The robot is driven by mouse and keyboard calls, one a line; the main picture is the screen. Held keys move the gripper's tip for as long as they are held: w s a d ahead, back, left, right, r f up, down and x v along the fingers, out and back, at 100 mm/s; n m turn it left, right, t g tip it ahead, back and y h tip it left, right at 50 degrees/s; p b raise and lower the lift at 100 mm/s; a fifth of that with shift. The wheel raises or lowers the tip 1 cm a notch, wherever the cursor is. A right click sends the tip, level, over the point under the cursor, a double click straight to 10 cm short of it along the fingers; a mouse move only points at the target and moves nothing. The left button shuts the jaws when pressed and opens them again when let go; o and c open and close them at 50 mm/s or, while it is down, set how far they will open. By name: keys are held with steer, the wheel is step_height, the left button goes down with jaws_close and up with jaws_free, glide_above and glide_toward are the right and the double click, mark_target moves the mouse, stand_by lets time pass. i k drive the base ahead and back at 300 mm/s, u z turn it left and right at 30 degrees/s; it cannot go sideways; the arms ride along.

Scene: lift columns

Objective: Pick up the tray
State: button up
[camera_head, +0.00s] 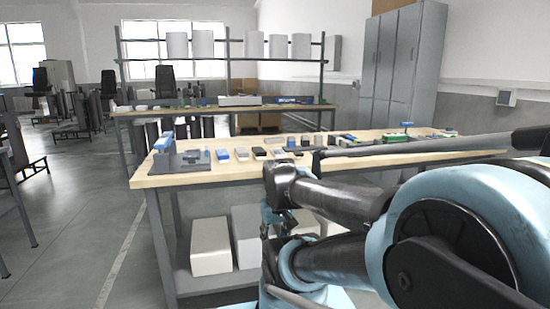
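I cannot pick out a tray for certain. The near workbench (215,174) has a light wooden top with many small items on it. A flat white box-like thing (240,100) on the rear bench could be a tray, but it is too small to tell. My arm reaches in from the right and folds in front of the near bench. My gripper (268,245) seems to point down at the arm's end, below bench-top height and apart from the items on top. Its fingers are too dark and small to read.
A grey device with a blue top (168,150) stands at the near bench's left end. White bins (210,246) sit on its lower shelf. Grey lockers (402,65) stand behind at the right.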

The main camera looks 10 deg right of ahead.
mark_target(277, 153)
steer(key=k, duration=1.3)
steer(key=z, duration=0.5)
steer(key=i, duration=1.95)
steer(key=u, duration=0.5)
